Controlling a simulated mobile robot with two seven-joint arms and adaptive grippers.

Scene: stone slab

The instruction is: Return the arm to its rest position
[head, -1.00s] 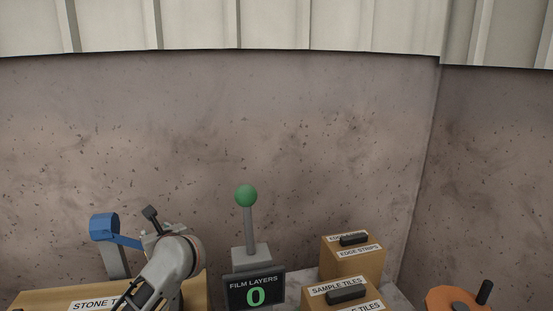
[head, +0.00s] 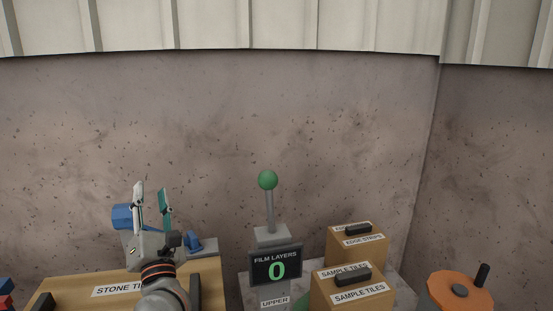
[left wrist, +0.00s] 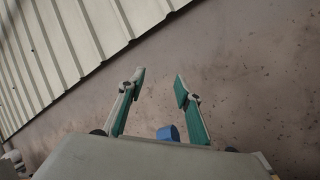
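My left gripper (head: 151,208) points upward in the head view, above the box labelled STONE TI... (head: 85,292). Its two fingers are apart with nothing between them. The left wrist view also shows the left gripper (left wrist: 160,82) with its fingers spread and empty against the wall. A blue object (head: 121,216) is partly hidden behind the gripper in the head view. My right gripper is not in any view.
A grey post with a green ball (head: 268,180) stands behind a FILM LAYERS sign (head: 276,264) reading 0. To the right are boxes labelled SAMPLE TILES (head: 350,290) and EDGE STRIPS (head: 357,247), and an orange wheel (head: 462,290). The stone wall (head: 230,120) behind is bare.

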